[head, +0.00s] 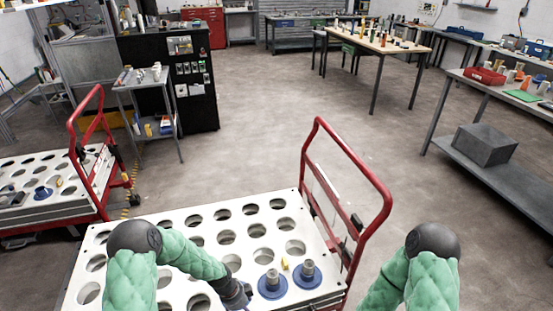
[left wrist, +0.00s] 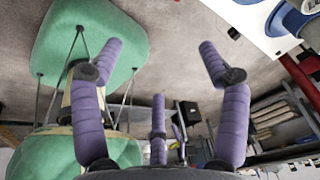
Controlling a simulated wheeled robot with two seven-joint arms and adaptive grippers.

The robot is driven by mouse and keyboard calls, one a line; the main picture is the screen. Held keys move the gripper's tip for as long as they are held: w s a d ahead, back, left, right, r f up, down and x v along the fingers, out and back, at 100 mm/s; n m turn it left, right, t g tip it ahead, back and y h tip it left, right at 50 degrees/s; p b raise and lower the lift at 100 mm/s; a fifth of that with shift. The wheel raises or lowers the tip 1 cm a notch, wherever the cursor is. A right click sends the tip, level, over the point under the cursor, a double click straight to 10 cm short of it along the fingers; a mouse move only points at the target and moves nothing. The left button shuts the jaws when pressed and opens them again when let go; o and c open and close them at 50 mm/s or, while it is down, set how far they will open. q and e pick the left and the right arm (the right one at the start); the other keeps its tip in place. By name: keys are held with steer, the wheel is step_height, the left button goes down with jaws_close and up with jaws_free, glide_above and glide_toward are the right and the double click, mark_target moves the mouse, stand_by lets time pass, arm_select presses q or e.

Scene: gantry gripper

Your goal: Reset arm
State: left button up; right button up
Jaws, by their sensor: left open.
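My left arm, in a green sleeve, reaches from the bottom left over the white cart top with round holes (head: 180,222). Its dark left gripper (head: 240,298) is at the bottom of the head view, left of two blue round bases with metal cylinders (head: 272,284) (head: 307,273). In the left wrist view, the purple padded fingers of the left gripper (left wrist: 159,55) are spread apart with nothing between them. My right arm shows at the lower right, but its gripper is out of frame.
The cart's red handle (head: 383,205) rises between the cart top and my right arm. A small yellow piece (head: 284,264) stands by the blue bases. Another red cart (head: 105,195) is at left. A workbench with a grey box (head: 485,145) is at right. The floor ahead is clear.

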arm_select(q)
steer(key=s+d+r+n+p, duration=0.1)
steer(key=s+r+n+p, duration=0.1)
steer(key=s+n, duration=1.6)
steer(key=n+p, duration=0.1)
steer(key=n, duration=0.4)
steer(key=shift+s+d+r+t+h, duration=0.2)
steer(key=shift+s+r+t+h, duration=0.1)
steer(key=shift+r+h, duration=0.1)
steer(key=shift+w, duration=0.1)
